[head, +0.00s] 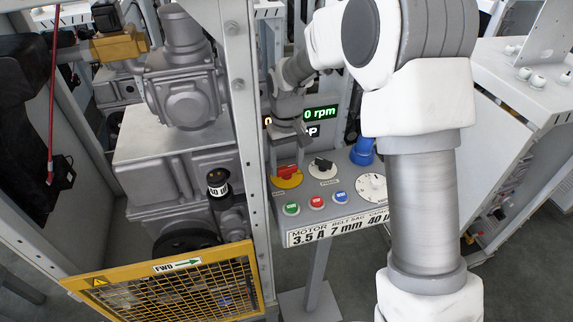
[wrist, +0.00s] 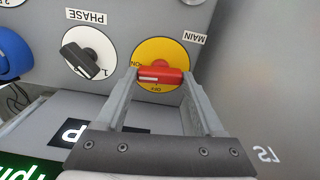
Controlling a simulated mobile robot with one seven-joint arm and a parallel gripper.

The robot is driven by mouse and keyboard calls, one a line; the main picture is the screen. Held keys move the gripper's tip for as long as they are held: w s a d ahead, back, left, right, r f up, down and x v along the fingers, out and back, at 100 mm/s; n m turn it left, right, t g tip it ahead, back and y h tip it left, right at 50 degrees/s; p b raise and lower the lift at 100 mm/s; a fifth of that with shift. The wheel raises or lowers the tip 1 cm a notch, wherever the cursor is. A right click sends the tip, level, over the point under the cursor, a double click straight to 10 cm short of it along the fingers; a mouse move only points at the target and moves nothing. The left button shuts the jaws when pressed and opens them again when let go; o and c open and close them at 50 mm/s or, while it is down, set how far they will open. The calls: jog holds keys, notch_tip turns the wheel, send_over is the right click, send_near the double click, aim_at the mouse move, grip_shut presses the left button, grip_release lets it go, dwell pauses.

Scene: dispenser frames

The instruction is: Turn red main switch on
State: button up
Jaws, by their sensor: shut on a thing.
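The red main switch (wrist: 160,76) is a red handle on a round yellow plate (wrist: 160,52) labelled MAIN, with ON and OFF marks. In the wrist view the handle lies about level across the picture, a white line on its left half pointing towards the left, near the ON mark. My gripper (wrist: 159,78) has one finger at each end of the handle and is shut on it. In the head view the red switch (head: 288,171) is at the panel's left, below my gripper; the fingertips are hard to make out there.
A black PHASE knob (wrist: 88,53) is beside the main switch. In the head view green, red and blue buttons (head: 316,202), a white dial (head: 371,187) and a blue knob (head: 363,151) share the panel. A grey frame post (head: 248,140) stands close left of the switch.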

aim_at(287, 167)
jog(key=shift+m, duration=0.5)
jog(key=o, duration=1.4)
jog(key=shift+r, duration=0.1)
notch_tip(287, 167, up, 17)
jog(key=shift+r, duration=0.15)
